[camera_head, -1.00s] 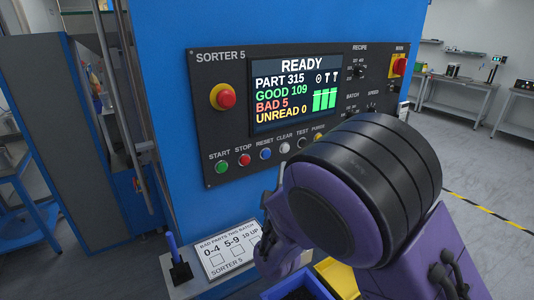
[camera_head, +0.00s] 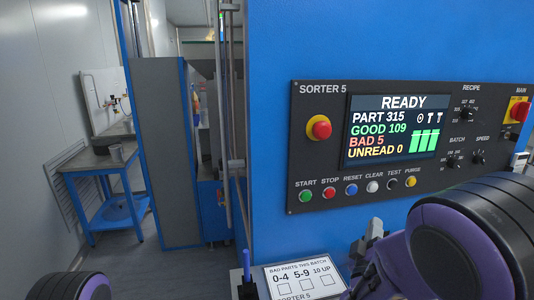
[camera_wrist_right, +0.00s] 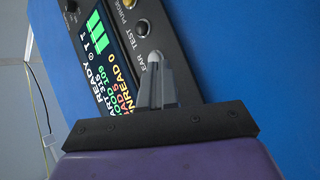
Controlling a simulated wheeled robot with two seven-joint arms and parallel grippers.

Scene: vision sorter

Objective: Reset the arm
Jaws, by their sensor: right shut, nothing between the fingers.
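The sorter's control panel (camera_head: 420,140) is on the blue cabinet; its screen (camera_head: 396,128) reads READY, part 315, good 109, bad 5, unread 0. Below the screen is a row of buttons: green start (camera_head: 305,195), red stop (camera_head: 329,192), blue reset (camera_head: 351,190), white clear (camera_head: 372,186), black test and yellow purge. My right gripper (camera_head: 374,229) is shut and empty, below the panel in the head view. In the right wrist view its fingers (camera_wrist_right: 156,75) line up with the white clear button (camera_wrist_right: 154,56); contact cannot be told. My left gripper is out of view.
A card (camera_head: 305,281) with bad-part ranges and a blue pen (camera_head: 246,262) in a holder stand below the panel. A red emergency button (camera_head: 318,128) sticks out left of the screen. A blue-framed steel bench (camera_head: 100,160) is at left, with clear floor before it.

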